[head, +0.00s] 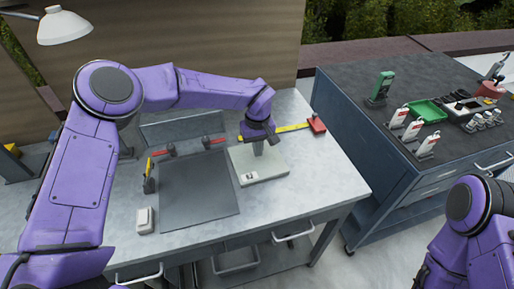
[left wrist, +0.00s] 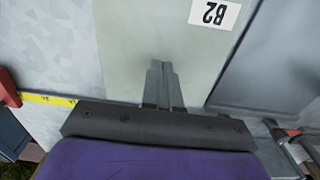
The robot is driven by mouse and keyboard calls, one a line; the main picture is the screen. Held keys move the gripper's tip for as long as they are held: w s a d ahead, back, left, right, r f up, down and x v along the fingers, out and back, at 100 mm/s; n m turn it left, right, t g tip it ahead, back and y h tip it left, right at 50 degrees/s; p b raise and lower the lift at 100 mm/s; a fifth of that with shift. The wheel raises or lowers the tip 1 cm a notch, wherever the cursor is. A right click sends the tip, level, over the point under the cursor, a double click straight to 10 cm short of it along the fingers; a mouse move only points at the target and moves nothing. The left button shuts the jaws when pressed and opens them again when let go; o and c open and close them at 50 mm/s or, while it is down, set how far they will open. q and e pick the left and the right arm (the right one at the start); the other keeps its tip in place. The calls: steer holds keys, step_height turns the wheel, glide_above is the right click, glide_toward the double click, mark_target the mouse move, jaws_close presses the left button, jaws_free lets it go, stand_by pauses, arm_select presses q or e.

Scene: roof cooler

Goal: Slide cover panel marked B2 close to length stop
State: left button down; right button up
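The cover panel (head: 266,174) is a flat, pale grey-green plate lying on the workbench, with its white label near the front left. In the left wrist view the label on the panel (left wrist: 125,50) reads B2. A red block (head: 317,124), apparently the length stop, sits at the right end of a yellow measuring strip (head: 285,129), apart from the panel. My left gripper (head: 259,150) is over the panel's back part, pointing down. Its fingers (left wrist: 160,66) are together with nothing seen between them; whether they touch the panel is unclear. My right gripper is out of view.
A dark plate (head: 197,190) lies left of the panel, with red-tipped clamps (head: 207,142) behind it. A small white box (head: 145,220) stands near the bench front. The bench right of the panel is clear. A dark cabinet (head: 400,165) with several tools stands at right.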

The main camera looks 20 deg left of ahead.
arm_select(q)
steer(key=shift+s+r, duration=0.4)
steer(key=shift+s, duration=0.05)
steer(key=shift+w+f, duration=0.2)
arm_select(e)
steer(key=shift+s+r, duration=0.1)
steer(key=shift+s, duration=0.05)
arm_select(q)
steer(key=shift+s+f, duration=0.1)
steer(key=shift+f, duration=0.05)
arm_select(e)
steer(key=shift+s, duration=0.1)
arm_select(q)
steer(key=shift+f, duration=0.8)
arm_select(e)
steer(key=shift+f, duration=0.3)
arm_select(q)
steer(key=shift+s+d, duration=0.1)
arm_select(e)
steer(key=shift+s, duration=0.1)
